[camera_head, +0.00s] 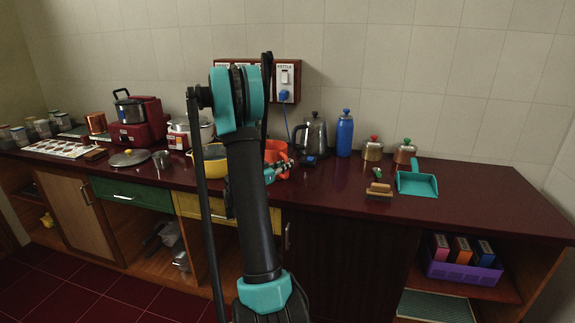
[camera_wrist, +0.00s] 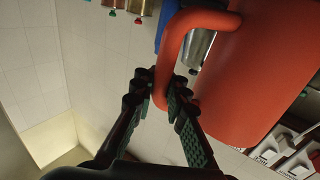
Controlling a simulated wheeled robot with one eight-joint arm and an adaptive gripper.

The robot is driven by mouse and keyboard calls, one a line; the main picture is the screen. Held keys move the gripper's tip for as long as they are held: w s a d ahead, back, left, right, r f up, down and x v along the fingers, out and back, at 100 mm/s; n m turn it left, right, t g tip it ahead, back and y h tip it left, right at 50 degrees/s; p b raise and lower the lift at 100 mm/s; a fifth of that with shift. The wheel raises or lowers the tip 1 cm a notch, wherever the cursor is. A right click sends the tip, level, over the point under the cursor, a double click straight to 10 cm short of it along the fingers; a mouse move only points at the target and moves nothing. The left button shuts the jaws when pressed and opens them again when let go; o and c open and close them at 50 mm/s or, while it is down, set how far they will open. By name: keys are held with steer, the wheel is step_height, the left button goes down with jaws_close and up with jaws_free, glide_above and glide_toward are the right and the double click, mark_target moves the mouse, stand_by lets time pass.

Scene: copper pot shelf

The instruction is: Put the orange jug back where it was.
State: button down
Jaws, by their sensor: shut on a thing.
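The orange jug (camera_head: 276,151) is behind my arm on the dark red counter (camera_head: 330,188) in the head view, partly hidden by the arm. In the wrist view the orange jug (camera_wrist: 265,70) fills the right side, with its curved handle reaching between my fingers. My gripper (camera_wrist: 166,92) is shut on the jug's handle. I cannot tell whether the jug's base touches the counter.
A yellow pot (camera_head: 209,165) stands just left of the jug, partly behind my arm. A steel kettle (camera_head: 315,135) and a blue bottle (camera_head: 344,134) stand to the right. A brush (camera_head: 379,190) and a teal dustpan (camera_head: 416,181) lie farther right. The counter's front right is clear.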

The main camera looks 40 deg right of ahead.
steer(key=shift+f, duration=0.1)
steer(key=c, duration=1.5)
jaws_free()
steer(key=shift+c, duration=0.2)
steer(key=s+a, duration=0.2)
steer(key=a, duration=1)
steer(key=s+a+f+n+y, duration=0.4)
steer(key=s+a+n+y, duration=0.1)
steer(key=a, duration=0.4)
steer(key=s+a+f+n+t+y, duration=0.1)
steer(key=s+a+f+n+y, duration=0.3)
steer(key=s+a+y, duration=0.3)
steer(key=s+a+f+n+y, duration=0.4)
steer(key=s+a+n, duration=0.3)
steer(key=s+a, duration=0.2)
steer(key=shift+s+a+f+y, duration=0.25)
steer(key=shift+a+y, duration=0.65)
steer(key=shift+a, duration=0.3)
